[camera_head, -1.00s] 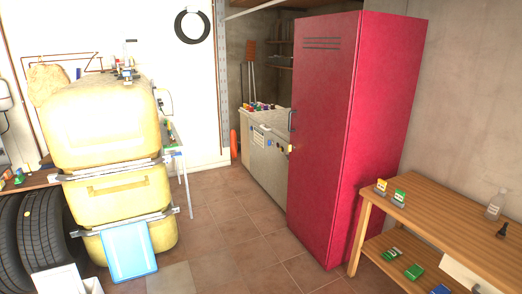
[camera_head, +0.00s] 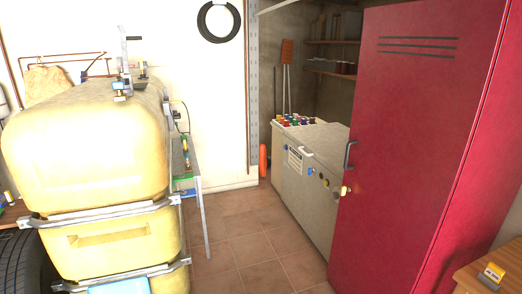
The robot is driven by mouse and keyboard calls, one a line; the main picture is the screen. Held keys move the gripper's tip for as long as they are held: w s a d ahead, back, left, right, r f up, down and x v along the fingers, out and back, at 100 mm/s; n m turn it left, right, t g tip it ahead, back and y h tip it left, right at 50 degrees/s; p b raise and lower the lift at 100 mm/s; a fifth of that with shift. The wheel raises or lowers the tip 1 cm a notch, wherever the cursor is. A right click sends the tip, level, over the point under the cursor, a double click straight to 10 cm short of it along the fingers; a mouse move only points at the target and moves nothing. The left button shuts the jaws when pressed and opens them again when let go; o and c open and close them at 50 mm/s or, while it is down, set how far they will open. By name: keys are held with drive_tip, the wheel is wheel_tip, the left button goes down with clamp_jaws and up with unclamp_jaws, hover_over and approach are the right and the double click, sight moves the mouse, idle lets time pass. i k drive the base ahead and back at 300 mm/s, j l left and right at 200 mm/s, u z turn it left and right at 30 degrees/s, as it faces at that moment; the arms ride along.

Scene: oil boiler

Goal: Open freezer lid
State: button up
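A pale grey chest freezer (camera_head: 306,200) stands at the back right, partly hidden by the red locker. Its lid (camera_head: 322,142) lies flat on top and looks shut. A light handle (camera_head: 305,151) sits at the lid's front edge. Round knobs, small coloured parts and a label (camera_head: 295,160) show on the front face. Several colourful can-like items (camera_head: 297,121) stand at its far left end; I cannot tell whether they are on it or in an open section. My gripper is not in view.
A tall red locker (camera_head: 405,140) stands close on the right, with a wooden workbench (camera_head: 475,275) beside it. A yellow tank (camera_head: 90,150) and a narrow table (camera_head: 184,155) are on the left. Clear tiled floor (camera_head: 245,232) runs between them towards the freezer.

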sight(327, 142)
drive_tip(key=i, duration=2.2)
drive_tip(key=i+z, duration=0.15)
drive_tip(key=i, duration=0.3)
drive_tip(key=i+j+z, duration=0.15)
drive_tip(key=i, duration=0.25)
drive_tip(key=i+j+z, duration=0.2)
drive_tip(key=i, duration=0.25)
drive_tip(key=i+j+z, duration=0.15)
drive_tip(key=i, duration=0.25)
